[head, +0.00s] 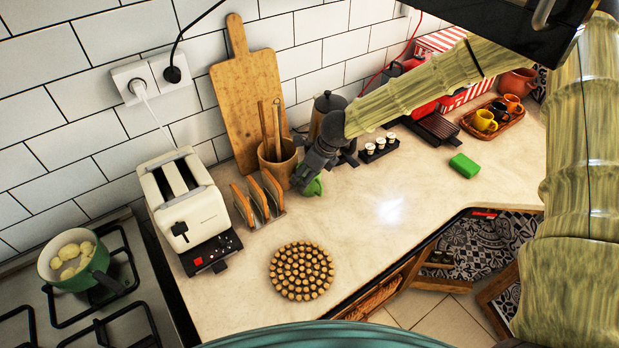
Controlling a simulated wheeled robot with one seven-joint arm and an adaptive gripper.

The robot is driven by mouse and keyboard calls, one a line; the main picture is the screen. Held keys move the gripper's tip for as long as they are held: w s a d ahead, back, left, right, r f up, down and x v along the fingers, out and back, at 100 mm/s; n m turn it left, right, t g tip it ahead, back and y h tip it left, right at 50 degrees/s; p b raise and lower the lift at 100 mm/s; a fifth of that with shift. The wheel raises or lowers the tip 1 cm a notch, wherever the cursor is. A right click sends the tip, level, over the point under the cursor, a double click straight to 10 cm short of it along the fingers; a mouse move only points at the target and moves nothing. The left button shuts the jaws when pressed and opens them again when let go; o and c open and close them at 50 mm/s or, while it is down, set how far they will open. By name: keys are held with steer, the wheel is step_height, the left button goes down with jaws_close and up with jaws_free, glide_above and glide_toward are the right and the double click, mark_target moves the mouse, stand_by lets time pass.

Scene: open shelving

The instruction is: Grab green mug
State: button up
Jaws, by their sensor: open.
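The green mug (314,187) sits on the pale countertop in the middle of the head view, right of the toast rack. It is partly covered by my gripper. My dark gripper (308,173) reaches down to it from the upper right, with its fingers at the mug's upper left side. The gripper is open. I cannot tell whether its fingers touch the mug or how they sit around it.
A wooden utensil pot (278,165) stands close left of the gripper, and a dark canister (327,105) behind. The toast rack (260,200), toaster (190,205) and round cork trivet (302,271) are nearby. A green sponge (464,165) lies right. The counter's middle is clear.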

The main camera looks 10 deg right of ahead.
steer(key=shift+x, duration=1.05)
steer(key=shift+w+f+p, duration=0.1)
steer(key=shift+f+p, duration=0.25)
steer(key=shift+f, duration=0.05)
steer(key=shift+w+f, duration=0.1)
steer(key=shift+c, duration=0.4)
steer(key=c, duration=1.2)
